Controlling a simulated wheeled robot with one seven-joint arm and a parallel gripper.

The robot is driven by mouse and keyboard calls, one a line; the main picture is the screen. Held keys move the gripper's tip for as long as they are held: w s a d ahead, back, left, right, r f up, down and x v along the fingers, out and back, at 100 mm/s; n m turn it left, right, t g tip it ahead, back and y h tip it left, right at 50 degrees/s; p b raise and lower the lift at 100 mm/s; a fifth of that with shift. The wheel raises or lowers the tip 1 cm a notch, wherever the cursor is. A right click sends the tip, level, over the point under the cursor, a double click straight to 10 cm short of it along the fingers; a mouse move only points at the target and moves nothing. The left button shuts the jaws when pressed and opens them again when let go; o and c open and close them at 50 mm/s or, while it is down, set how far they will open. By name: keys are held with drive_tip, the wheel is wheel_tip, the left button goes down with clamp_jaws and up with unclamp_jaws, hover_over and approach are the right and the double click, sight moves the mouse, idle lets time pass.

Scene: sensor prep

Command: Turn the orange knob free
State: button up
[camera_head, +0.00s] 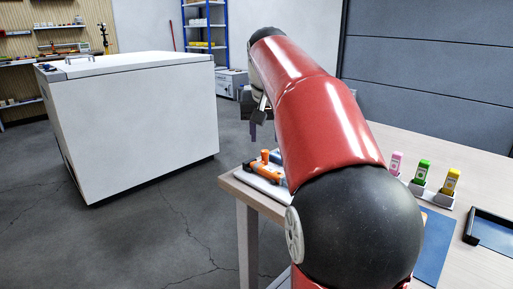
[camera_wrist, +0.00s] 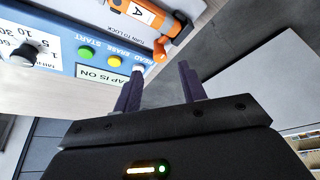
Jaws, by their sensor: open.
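The orange knob (camera_head: 264,155) stands at the table's near left corner, beside an orange device body (camera_head: 268,173) on a pale base. In the wrist view the orange knob (camera_wrist: 160,48) shows just beyond the fingertips, near the printed words "TURN TO LOCK". The orange body with an "A" label (camera_wrist: 140,14) is above it. My gripper (camera_head: 257,125) is above the knob in the head view, pointing down. In the wrist view my gripper (camera_wrist: 161,72) has its two dark fingers apart with nothing between them. It looks clear of the knob.
A blue panel (camera_wrist: 60,40) carries a green button (camera_wrist: 85,50), a yellow button (camera_wrist: 114,60) and a black dial (camera_wrist: 22,55). Pink (camera_head: 397,163), green (camera_head: 422,172) and yellow (camera_head: 450,182) pieces stand in holders. A dark tray (camera_head: 490,232) lies right. A white cabinet (camera_head: 140,120) stands across the floor.

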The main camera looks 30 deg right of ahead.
sight(265, 151)
drive_tip(key=shift+b+x, duration=0.35)
drive_tip(key=shift+x, duration=2.05)
drive_tip(key=shift+c, duration=0.2)
clamp_jaws()
